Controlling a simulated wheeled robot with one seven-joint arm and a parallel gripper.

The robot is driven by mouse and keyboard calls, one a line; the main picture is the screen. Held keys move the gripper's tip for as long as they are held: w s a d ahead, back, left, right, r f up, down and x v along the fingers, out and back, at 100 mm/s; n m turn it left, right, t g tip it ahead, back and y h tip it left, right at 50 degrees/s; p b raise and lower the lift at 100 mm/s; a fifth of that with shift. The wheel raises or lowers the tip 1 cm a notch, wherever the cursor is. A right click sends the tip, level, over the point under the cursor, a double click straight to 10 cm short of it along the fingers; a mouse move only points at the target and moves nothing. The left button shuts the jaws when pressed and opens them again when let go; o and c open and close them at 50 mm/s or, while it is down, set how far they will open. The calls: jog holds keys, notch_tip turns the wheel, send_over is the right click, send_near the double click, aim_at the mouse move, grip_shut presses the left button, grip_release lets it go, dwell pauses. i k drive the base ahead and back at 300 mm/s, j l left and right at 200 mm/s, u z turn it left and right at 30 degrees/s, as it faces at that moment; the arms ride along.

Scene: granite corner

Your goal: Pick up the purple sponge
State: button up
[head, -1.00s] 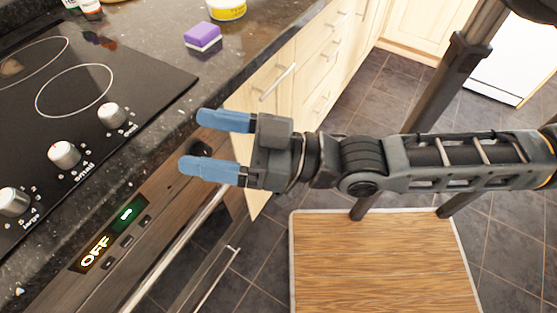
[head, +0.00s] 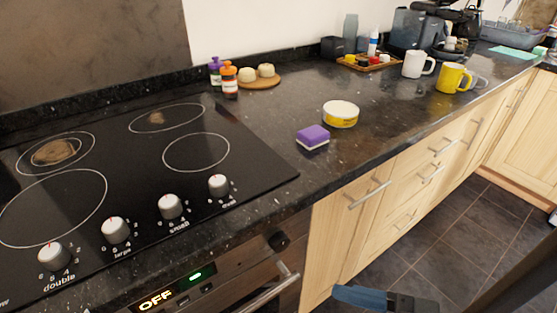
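The purple sponge (head: 313,135) has a white underside and lies flat on the dark granite counter (head: 262,118), just right of the hob and a little in from the counter's front edge. My gripper shows only in part at the bottom edge of the head view. One blue finger (head: 360,297) is visible, in front of the wooden drawers and below the counter, apart from the sponge. The other finger is out of the picture, so its opening cannot be judged.
A yellow and white tub (head: 341,113) stands close behind and right of the sponge. The black hob (head: 128,165) with knobs lies left. Bottles (head: 230,79), a wooden board (head: 259,82), a white mug (head: 417,64) and a yellow mug (head: 453,78) stand farther back. Counter in front of the sponge is clear.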

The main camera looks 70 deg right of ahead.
aim_at(312, 138)
jog(key=k+j, duration=0.2)
jog(key=k, duration=0.2)
jog(key=k+j, duration=0.2)
jog(key=k, duration=0.2)
jog(key=k+j, duration=0.2)
jog(key=k, duration=0.2)
